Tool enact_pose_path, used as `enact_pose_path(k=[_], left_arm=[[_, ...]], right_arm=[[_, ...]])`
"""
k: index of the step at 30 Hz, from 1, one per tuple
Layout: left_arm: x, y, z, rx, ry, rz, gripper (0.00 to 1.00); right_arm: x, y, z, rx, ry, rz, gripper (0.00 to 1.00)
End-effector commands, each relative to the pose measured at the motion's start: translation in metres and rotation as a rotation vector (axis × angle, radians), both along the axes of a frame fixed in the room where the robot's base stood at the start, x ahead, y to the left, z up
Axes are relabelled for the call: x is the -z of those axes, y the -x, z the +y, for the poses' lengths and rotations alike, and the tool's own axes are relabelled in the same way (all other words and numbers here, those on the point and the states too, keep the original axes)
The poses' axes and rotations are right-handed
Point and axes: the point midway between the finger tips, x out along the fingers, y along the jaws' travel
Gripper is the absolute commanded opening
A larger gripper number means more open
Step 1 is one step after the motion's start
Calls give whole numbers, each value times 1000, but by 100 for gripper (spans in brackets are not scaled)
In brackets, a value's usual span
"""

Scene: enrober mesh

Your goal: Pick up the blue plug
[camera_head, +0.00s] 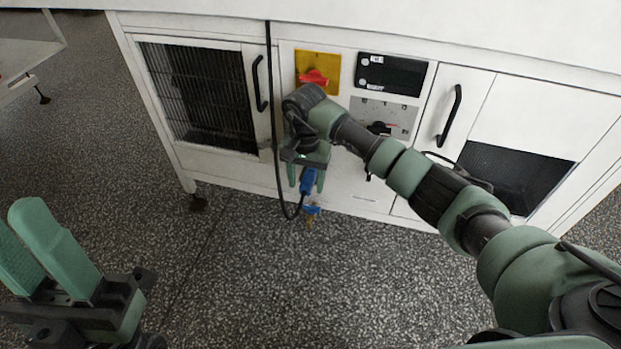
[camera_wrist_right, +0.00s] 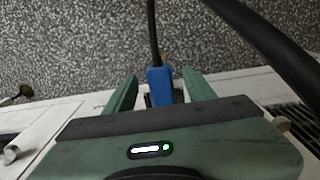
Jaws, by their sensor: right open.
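The blue plug (camera_head: 308,181) is at the front of the white machine, low down below the control panel, with a black cable on it. In the right wrist view the plug (camera_wrist_right: 160,84) is between the two green fingers of my right gripper (camera_wrist_right: 160,88), with a gap on each side. My right gripper (camera_head: 306,180) is open around the plug; I see no contact. What the plug's far end meets is hidden. My left gripper (camera_head: 28,240) is at the lower left, fingers apart and empty, away from the plug.
A blue and yellow connector (camera_head: 311,210) shows just below the plug. A black cable (camera_head: 272,110) hangs down the machine's front. A red switch on a yellow plate (camera_head: 318,66) and black door handles (camera_head: 449,115) stick out. The speckled floor (camera_head: 230,270) is clear.

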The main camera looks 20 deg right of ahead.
Motion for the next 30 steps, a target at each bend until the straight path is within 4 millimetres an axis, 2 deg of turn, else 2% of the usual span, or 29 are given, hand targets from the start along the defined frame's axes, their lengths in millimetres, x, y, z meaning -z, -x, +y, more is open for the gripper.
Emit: enact_pose_path(k=[8, 12, 14, 25, 30], left_arm=[[1, 0, 0, 0, -1, 2, 36], [1, 0, 0, 0, -1, 3, 36], [1, 0, 0, 0, -1, 3, 36], [0, -1, 0, 0, -1, 4, 36], [-8, -1, 0, 0, -1, 4, 36]], right_arm=[[2, 0, 0, -1, -1, -1, 55], [2, 0, 0, 0, -1, -1, 16], [2, 0, 0, 0, -1, -1, 0], [0, -1, 0, 0, -1, -3, 0], [-9, 2, 2, -1, 0, -4, 0]])
